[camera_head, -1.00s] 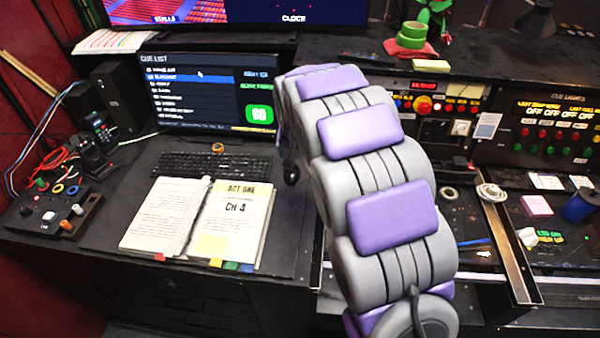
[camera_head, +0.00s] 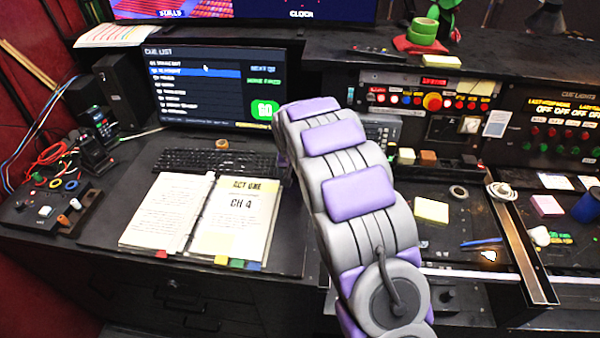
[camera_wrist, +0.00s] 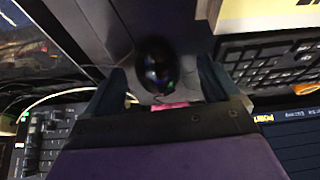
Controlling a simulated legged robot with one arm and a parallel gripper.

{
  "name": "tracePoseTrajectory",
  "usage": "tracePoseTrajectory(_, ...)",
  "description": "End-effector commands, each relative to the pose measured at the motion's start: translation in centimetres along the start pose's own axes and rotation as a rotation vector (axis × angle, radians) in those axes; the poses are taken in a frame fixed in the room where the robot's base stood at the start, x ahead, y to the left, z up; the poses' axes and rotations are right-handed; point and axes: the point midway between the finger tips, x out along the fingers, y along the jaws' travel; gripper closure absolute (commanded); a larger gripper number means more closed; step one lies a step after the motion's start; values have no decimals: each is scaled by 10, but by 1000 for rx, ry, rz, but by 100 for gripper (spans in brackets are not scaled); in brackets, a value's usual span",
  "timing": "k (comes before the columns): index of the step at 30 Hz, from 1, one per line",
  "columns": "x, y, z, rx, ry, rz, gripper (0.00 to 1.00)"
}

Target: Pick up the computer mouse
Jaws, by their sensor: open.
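The computer mouse (camera_wrist: 157,62) looks dark, rounded and glossy in the wrist view. It lies on the desk surface beside the keyboard (camera_wrist: 262,62). My gripper (camera_wrist: 158,76) is open, with one dark finger on the left and one on the right of the mouse in the picture. I cannot tell whether either finger touches it. In the head view my purple and grey arm hides the gripper and the mouse, to the right of the same keyboard (camera_head: 215,161).
An open script binder (camera_head: 236,215) lies in front of the keyboard, and a cue-list monitor (camera_head: 215,88) stands behind it. A control box (camera_head: 45,208) with cables is at the left. The right console holds a yellow note pad (camera_head: 431,210) and a blue roll (camera_head: 588,207).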

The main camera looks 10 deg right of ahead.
Motion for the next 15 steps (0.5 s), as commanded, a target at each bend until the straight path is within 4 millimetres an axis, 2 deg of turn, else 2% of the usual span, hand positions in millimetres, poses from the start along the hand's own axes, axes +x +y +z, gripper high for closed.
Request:
tracePoseTrajectory(1, 8, 1, 1, 0, -1, 0, 11)
tracePoseTrajectory(3, 12, 5, -1, 2, -1, -4, 11)
tracePoseTrajectory(10, 14, 18, -4, 8, -5, -15, 10)
tracePoseTrajectory(15, 14, 14, -4, 6, -4, -11, 26)
